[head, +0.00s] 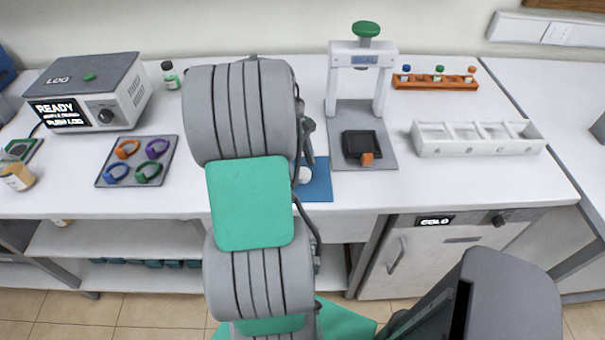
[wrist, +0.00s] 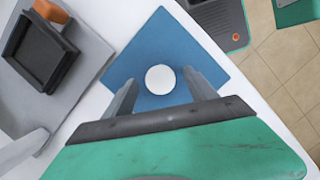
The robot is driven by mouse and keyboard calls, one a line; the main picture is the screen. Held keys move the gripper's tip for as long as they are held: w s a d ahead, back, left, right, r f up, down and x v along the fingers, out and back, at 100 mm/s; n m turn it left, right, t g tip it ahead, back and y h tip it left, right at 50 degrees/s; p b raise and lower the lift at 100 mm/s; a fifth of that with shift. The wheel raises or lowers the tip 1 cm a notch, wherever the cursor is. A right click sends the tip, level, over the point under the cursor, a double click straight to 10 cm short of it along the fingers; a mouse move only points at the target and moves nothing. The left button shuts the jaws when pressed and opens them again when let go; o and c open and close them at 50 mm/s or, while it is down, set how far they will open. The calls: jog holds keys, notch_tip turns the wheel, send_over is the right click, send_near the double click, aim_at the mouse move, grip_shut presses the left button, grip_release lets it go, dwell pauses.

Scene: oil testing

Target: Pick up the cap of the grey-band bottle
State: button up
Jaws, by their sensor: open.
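A round white disc, seemingly the cap (wrist: 160,79), lies on a blue mat (wrist: 158,38) on the bench. My gripper (wrist: 161,81) is open above the mat, one finger on each side of the white disc in the wrist view. I cannot tell how far above it the fingertips are, and no contact shows. In the head view my arm hides most of the gripper; the white cap (head: 304,175) shows partly at the arm's right edge, on the blue mat (head: 319,186). I cannot make out a bottle with a grey band.
Right of the mat stands a press with a green knob (head: 366,29) and a black tray (head: 362,145) on its grey base. A white divided box (head: 478,151) and an orange vial rack (head: 436,84) are farther right. A ring tray (head: 103,181) lies left.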

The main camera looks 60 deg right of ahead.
jog(key=shift+f, duration=0.3)
grip_shut()
dwell(0.6)
jog(key=shift+r, duration=0.15)
